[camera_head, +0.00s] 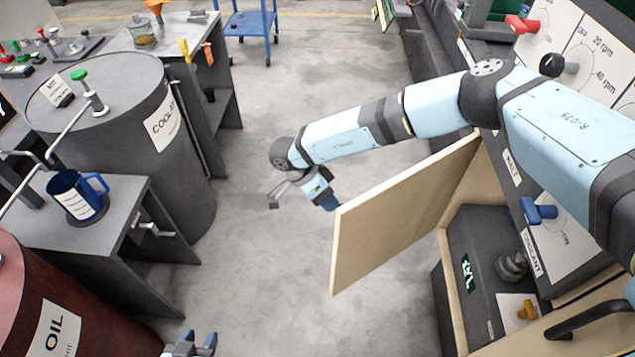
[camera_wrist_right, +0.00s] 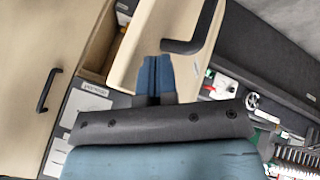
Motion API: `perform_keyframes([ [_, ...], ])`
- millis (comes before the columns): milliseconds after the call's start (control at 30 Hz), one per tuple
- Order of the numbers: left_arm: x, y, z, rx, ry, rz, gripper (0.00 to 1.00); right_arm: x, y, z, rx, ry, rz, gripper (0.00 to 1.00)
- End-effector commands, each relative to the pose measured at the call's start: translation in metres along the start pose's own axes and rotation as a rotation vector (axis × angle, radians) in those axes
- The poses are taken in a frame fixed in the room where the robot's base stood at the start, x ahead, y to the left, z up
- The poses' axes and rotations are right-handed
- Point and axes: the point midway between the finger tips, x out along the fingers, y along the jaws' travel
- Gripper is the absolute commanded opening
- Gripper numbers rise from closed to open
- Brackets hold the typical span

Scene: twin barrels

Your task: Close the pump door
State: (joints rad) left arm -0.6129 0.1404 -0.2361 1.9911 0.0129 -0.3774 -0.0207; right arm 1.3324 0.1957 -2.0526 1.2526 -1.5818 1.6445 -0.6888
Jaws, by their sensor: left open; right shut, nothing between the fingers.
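The pump door, a pale wooden panel (camera_head: 400,220), stands wide open in the head view, jutting left from the cabinet on the right. My right gripper (camera_head: 329,203) is shut and empty at the door's upper left, free-edge corner; whether it touches the door is unclear. In the right wrist view its blue fingers (camera_wrist_right: 155,75) are together in front of a pale panel with a black handle (camera_wrist_right: 195,32). My left gripper (camera_head: 195,345) is open and empty at the bottom edge of the head view, only partly visible and away from the door.
The open cabinet (camera_head: 480,255) shows a green-lit display and a dark fitting inside. Another wooden panel with a black handle (camera_head: 592,318) is at lower right. A grey coolant barrel (camera_head: 150,140), a blue mug (camera_head: 78,196) and a red oil barrel (camera_head: 60,300) stand left. The middle floor is clear.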

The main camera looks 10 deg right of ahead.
Motion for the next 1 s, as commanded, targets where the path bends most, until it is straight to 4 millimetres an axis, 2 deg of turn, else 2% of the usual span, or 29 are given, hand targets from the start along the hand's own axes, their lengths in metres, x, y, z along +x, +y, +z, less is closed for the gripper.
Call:
perform_keyframes([
  [133, -0.003, 0.001, -0.004, -0.001, -0.001, 0.000, 0.43, 0.005, 0.010, 0.000, -0.001, 0.000, 0.001, 0.00],
  [567, -0.005, 0.001, -0.006, -0.002, -0.001, 0.000, 0.43, 0.007, 0.014, 0.000, -0.004, 0.003, -0.001, 0.00],
  [667, -0.009, 0.001, -0.013, -0.002, 0.000, 0.000, 0.43, 0.013, 0.028, -0.002, -0.026, 0.017, -0.011, 0.00],
  [1000, -0.025, 0.000, -0.040, -0.001, 0.008, -0.003, 0.43, 0.061, 0.110, -0.008, -0.232, 0.129, -0.122, 0.00],
])
